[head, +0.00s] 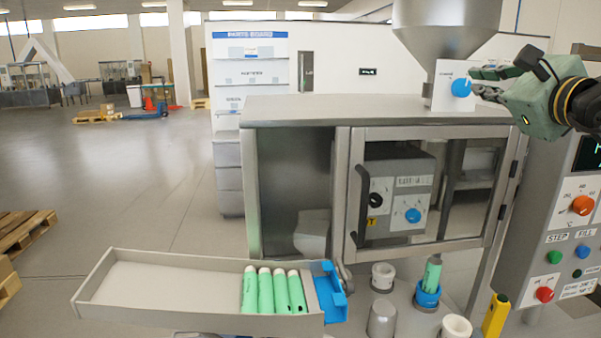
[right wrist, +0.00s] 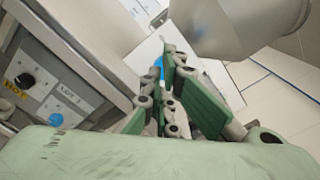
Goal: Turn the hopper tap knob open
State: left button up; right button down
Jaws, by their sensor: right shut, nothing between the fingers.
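The hopper tap knob (head: 461,88) is a round blue knob with a white pointer mark, on a white plate (head: 441,90) under the steel hopper (head: 445,28). My right gripper (head: 480,82) comes in from the right, its fingertips close beside the knob's right edge. I cannot tell whether they touch it. It is shut with nothing between the fingers. In the right wrist view a sliver of the blue knob (right wrist: 158,66) shows past the fingers (right wrist: 165,85), which hide the rest.
Below is a steel cabinet (head: 375,109) with a glass door and a second blue dial (head: 413,215) inside. A control panel (head: 575,235) with coloured buttons stands at the right. A tray (head: 170,300) with several green tubes (head: 265,290) is at the front. The floor at left is mostly clear.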

aim_at(463, 86)
jog(key=w+n+p, duration=0.1)
jog(key=w+a+n+p, duration=0.1)
jog(key=w, duration=0.1)
jog(key=w+n+p, duration=0.1)
jog(key=w, duration=0.1)
jog(key=shift+a, duration=0.35)
jog(key=shift+w+a, duration=0.1)
jog(key=shift+w, duration=0.5)
jog(key=shift+d+f, duration=0.1)
jog(key=shift+d, duration=0.15)
dwell(0.5)
jog(key=shift+w+d+r, duration=0.1)
jog(key=shift+w+r, duration=0.05)
jog(key=shift+r, duration=0.05)
